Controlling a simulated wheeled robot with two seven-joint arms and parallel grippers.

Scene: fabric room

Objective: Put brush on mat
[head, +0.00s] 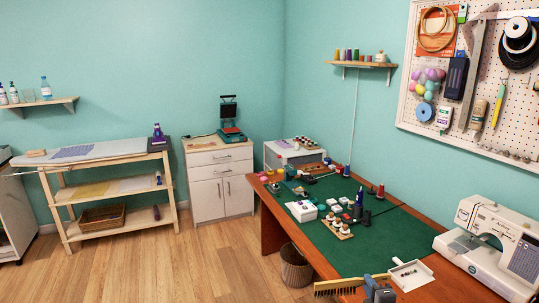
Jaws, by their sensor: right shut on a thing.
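The brush (338,286), with a yellowish body and a row of dark bristles, is at the bottom of the head view, by the near left edge of the wooden table. My right gripper (376,287) is shut on the brush at its right end. Part of the gripper is cut off by the lower frame edge. The green mat (350,262) covers much of the table top, just beyond the brush. I cannot tell whether the brush touches the table. My left gripper is not in view.
A white dustpan (412,274) lies right of my right gripper. A sewing machine (490,235) stands at the right. Spools and small boxes (302,211) crowd the far part of the mat; its near part is clear. A wicker basket (295,268) stands on the floor.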

